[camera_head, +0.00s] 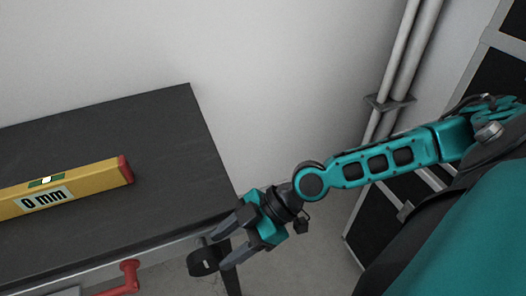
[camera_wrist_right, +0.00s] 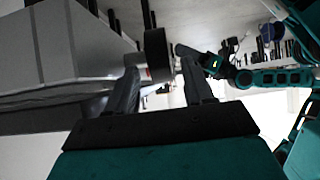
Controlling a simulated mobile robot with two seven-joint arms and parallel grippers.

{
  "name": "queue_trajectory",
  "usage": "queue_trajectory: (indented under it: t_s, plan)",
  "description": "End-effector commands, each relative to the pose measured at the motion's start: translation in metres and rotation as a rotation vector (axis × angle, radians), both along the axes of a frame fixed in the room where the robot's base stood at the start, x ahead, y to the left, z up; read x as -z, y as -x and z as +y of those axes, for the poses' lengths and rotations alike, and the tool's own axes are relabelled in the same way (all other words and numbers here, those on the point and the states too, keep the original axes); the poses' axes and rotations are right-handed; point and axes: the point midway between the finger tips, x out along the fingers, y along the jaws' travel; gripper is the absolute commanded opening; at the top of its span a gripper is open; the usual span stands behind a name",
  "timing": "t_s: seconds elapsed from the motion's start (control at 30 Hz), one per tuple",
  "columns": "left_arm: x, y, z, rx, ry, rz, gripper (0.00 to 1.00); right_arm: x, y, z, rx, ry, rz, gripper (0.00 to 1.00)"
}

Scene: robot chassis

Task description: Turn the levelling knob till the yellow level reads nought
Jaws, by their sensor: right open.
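The yellow level (camera_head: 75,188) lies on the dark table at the left of the head view. Its label reads "0 mm", and a green vial (camera_head: 46,181) shows on its top. The black round levelling knob (camera_head: 203,262) sits by the table's front right corner. My right gripper (camera_head: 220,244) is open at the knob, its fingers pointing left. In the right wrist view the knob (camera_wrist_right: 157,55) shows just beyond and between the open fingertips (camera_wrist_right: 160,76). I cannot tell whether a finger touches it. My left gripper is not in view.
The dark table top (camera_head: 150,130) is bare apart from the level. A red crank handle (camera_head: 128,278) sticks out at the table's front, left of the knob. Grey pipes (camera_head: 402,60) run down the wall to the right of the table.

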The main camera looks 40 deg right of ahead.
Motion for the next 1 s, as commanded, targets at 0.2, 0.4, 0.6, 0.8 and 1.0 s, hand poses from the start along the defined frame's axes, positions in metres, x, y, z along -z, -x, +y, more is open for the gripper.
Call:
queue_trajectory:
  t_s: [0.2, 0.4, 0.6, 0.8, 1.0]
  plan:
    - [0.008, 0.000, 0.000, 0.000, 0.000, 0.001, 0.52, -0.019, 0.008, -0.030, 0.001, 0.004, 0.001, 0.52]
    - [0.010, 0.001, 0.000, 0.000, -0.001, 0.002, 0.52, -0.035, 0.015, -0.050, 0.000, 0.005, 0.001, 0.52]
    - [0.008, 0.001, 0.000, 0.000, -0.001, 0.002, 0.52, -0.048, 0.019, -0.064, 0.000, 0.002, 0.002, 0.52]
    - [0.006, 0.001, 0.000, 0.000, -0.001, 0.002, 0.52, -0.055, 0.021, -0.072, -0.001, 0.001, -0.001, 0.52]
    - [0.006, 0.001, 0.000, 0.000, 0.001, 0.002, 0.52, -0.057, 0.021, -0.074, -0.001, -0.001, -0.001, 0.52]
